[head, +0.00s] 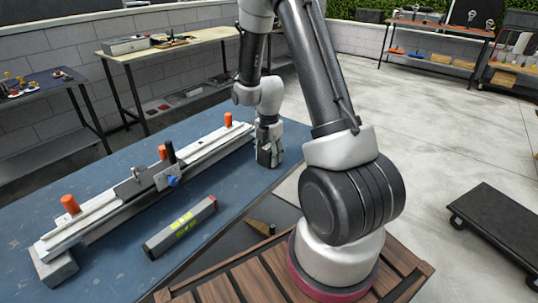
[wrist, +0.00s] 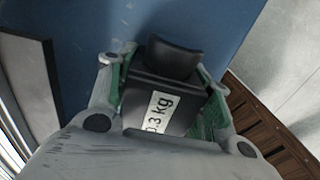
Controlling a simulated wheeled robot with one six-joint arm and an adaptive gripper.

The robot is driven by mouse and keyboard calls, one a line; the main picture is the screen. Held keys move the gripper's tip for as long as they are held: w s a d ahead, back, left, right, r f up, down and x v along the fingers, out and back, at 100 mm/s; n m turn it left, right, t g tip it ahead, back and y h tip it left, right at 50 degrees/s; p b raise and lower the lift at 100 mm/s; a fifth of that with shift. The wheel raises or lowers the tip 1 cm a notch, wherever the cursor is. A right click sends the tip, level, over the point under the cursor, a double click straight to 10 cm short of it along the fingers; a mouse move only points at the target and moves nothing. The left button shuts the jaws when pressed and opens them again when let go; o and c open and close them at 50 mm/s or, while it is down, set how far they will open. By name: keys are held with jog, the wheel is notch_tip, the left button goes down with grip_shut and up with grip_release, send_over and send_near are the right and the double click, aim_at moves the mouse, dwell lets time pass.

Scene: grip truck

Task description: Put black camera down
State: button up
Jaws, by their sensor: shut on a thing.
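The black camera (wrist: 142,92) is a dark boxy thing with a curved black part on top and a white label reading "0.3 kg". It sits between the green-lined fingers of my gripper (wrist: 158,72) in the wrist view. In the head view my gripper (head: 269,150) points down at the far right end of the blue table (head: 225,165), just right of the long rail's end. The camera's dark body (head: 264,158) shows low between the fingers. I cannot tell whether its underside touches the table.
A long pale rail (head: 100,226) with orange knobs (head: 70,204) lies along the table, left of my gripper. A spirit level (head: 180,227) lies in front of it. The table's right edge is close to my gripper. Blue tabletop is bare between the level and my gripper.

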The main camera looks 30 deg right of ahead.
aim_at(269, 145)
jog(key=o, duration=1)
notch_tip(269, 145, up, 12)
jog(key=shift+f, duration=0.1)
jog(key=s+a+r+m+t, duration=0.2)
jog(key=s+r+m, duration=0.5)
jog(key=r, duration=0.2)
jog(key=s+a+r+m+t, duration=0.1)
jog(key=s+a+r+m, duration=0.1)
jog(key=s+r+m, duration=0.55)
jog(key=s+m, duration=0.2)
jog(key=s, duration=0.1)
jog(key=s+r+m, duration=0.1)
jog(key=s+m, duration=0.2)
jog(key=s+a+r+m+t, duration=0.1)
jog(key=s+m, duration=0.1)
jog(key=s, duration=0.1)
jog(key=shift+r+m, duration=0.25)
